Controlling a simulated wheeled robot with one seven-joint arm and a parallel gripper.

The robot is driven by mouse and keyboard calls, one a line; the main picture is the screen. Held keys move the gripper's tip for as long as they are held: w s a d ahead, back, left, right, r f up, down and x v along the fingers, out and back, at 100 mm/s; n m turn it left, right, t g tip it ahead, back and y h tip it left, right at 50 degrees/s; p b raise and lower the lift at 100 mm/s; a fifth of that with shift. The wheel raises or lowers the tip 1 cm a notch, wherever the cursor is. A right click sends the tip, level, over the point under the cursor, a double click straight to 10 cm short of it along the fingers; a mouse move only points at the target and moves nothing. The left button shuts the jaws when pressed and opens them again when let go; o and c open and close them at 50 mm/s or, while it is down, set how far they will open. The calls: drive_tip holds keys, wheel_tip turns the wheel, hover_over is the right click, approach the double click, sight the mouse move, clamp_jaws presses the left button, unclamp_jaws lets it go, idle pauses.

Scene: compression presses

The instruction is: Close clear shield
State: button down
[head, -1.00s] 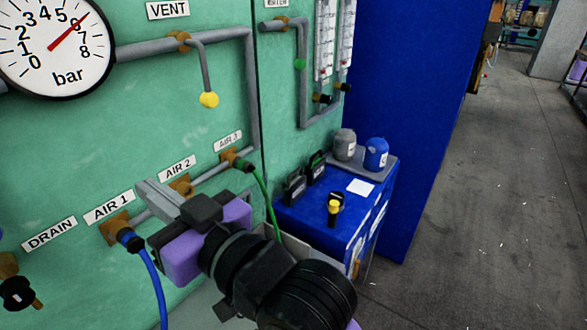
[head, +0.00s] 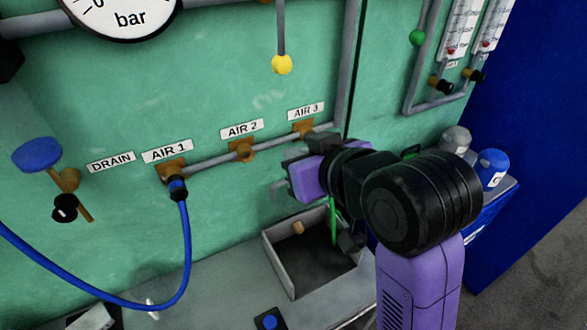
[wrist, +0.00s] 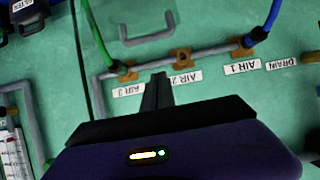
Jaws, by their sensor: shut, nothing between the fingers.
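A green panel (head: 230,100) carries a grey pipe with brass fittings. A blue hose (head: 187,250) hangs from AIR 1 and a green hose (head: 334,220) runs down behind my arm. An open grey box (head: 275,265) sits below. A blue cabinet (head: 540,150) stands right.

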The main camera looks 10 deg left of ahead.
drive_tip(key=x, duration=0.5)
drive_tip(key=shift+w+a+p, duration=0.15)
drive_tip(key=shift+a+p, duration=0.05)
drive_tip(key=shift+p, duration=0.15)
drive_tip(key=shift+s+d+f+p, duration=0.25)
drive_tip(key=shift+s+f, duration=0.15)
drive_tip(key=shift+f, duration=0.15)
drive_tip(key=shift+s+d+f+p, duration=0.1)
drive_tip(key=shift+s+d+f, duration=0.25)
drive_tip(key=shift+f, duration=0.2)
drive_tip(key=shift+s+d+f, duration=0.15)
drive_tip(key=shift+s+f, duration=0.25)
